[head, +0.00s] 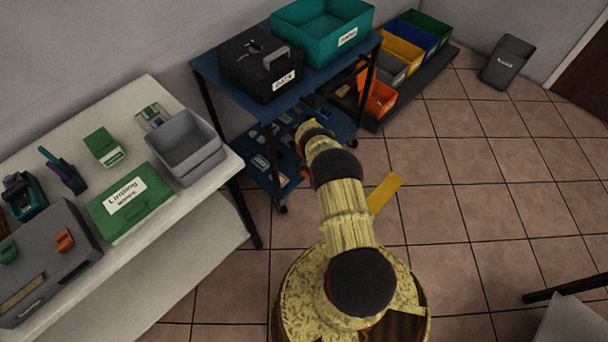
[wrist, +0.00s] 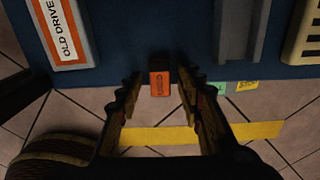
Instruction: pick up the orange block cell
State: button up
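In the wrist view, the orange block cell (wrist: 160,84) is a small upright-looking block with dark markings on its face. It is at the front edge of a blue shelf (wrist: 115,78). My gripper (wrist: 159,76) is open, with a finger on each side of the block. A gap shows between the block and each finger. In the head view, my arm reaches toward the lower shelf of the blue cart (head: 230,72), and my gripper and the block cannot be made out there.
A box labelled "OLD DRIVE" (wrist: 66,30) and a grey channel-shaped part (wrist: 241,30) lie on the shelf beyond the block. Yellow tape (wrist: 256,130) marks the tiled floor. A white table (head: 150,88) stands left; coloured bins (head: 400,52) stand behind right.

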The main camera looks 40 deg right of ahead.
grip_shut()
dwell(0.5)
